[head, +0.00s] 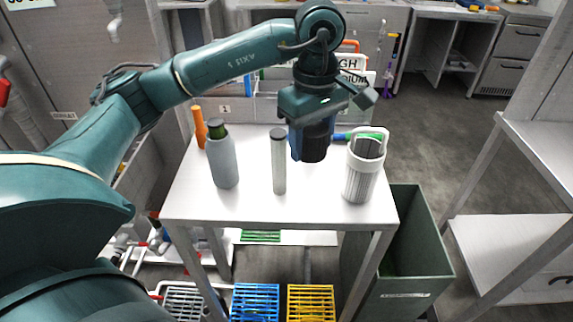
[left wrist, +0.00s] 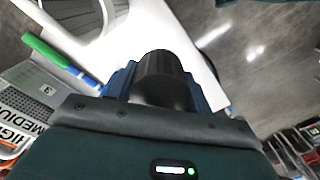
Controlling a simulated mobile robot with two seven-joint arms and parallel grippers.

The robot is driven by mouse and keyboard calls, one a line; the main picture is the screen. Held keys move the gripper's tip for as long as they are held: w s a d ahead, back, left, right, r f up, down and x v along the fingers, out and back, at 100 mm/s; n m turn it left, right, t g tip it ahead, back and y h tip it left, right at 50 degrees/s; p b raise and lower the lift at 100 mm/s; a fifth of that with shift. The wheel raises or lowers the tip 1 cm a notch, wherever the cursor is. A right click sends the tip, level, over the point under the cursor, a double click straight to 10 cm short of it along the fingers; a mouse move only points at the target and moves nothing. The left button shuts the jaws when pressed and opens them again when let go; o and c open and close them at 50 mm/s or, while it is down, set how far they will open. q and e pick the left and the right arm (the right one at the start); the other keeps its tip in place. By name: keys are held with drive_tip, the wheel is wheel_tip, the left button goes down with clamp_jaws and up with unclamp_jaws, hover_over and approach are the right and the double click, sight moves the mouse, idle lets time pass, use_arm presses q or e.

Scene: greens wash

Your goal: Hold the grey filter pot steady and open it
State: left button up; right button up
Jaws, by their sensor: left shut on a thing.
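My left gripper (head: 311,142) points down over the white table. It is shut on a short dark grey, nearly black cylinder (head: 315,150). In the left wrist view this cylinder (left wrist: 162,75) sits between the two blue fingers. I cannot tell whether it is the filter pot or a part of it. A slim grey cylinder (head: 278,162) stands left of the gripper. My right gripper is not in view.
A grey bottle with a green cap (head: 222,160) and an orange bottle (head: 199,126) stand at the table's left. A green bin (head: 420,240) stands right of the table. The table's front (head: 265,208) is clear.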

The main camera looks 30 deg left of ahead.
use_arm(q)
drive_tip(key=w+a+r+n+p, duration=0.2)
drive_tip(key=w+a+r+n, duration=0.15)
drive_tip(key=n, duration=0.85)
drive_tip(key=n+p, duration=0.3)
drive_tip(key=n, duration=1.4)
hover_over(293, 170)
wheel_tip(293, 170, down, 13)
drive_tip(key=shift+r, duration=0.2)
drive_tip(key=shift+d+f, duration=0.1)
drive_tip(key=shift+f, duration=0.4)
wheel_tip(293, 170, down, 3)
drive_tip(key=shift+f, duration=0.2)
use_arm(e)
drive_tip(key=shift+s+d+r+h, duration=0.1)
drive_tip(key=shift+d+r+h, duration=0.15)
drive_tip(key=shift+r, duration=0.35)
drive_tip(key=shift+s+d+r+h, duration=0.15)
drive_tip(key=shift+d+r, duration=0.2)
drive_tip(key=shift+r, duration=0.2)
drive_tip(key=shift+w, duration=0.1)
